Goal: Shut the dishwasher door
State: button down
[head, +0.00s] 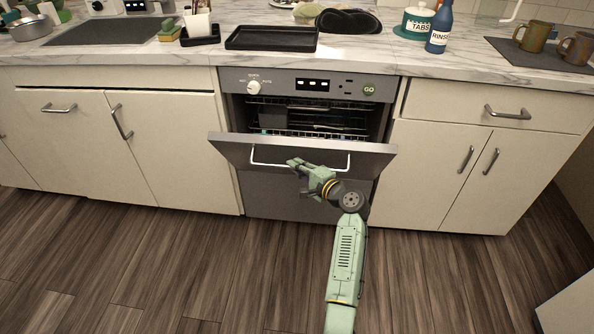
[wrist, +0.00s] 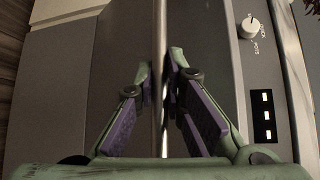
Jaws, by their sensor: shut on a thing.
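The dishwasher door (head: 372,156) is grey and partly open, tilted outward below the control panel (head: 310,84). Through the gap above it the racks (head: 300,115) show inside. A pale bar handle (head: 268,164) runs across the door's front. The dial and display of the panel are at the right of that view.
Cream cabinets (head: 160,145) flank the dishwasher on both sides. A marble counter (head: 210,55) above holds a black tray (head: 272,38), a blue bottle (head: 440,28), a tabs jar (head: 416,24) and mugs (head: 535,37). The wooden floor (head: 170,270) in front is clear.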

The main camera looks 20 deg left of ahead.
jog(key=c, duration=1.7)
grip_release()
jog(key=shift+o, duration=0.2)
jog(key=shift+s+d, duration=0.1)
jog(key=v, duration=1.1)
jog(key=shift+s+d, duration=0.2)
jog(key=shift+d, duration=0.15)
jog(key=shift+a+r, duration=0.1)
jog(key=shift+r, duration=0.1)
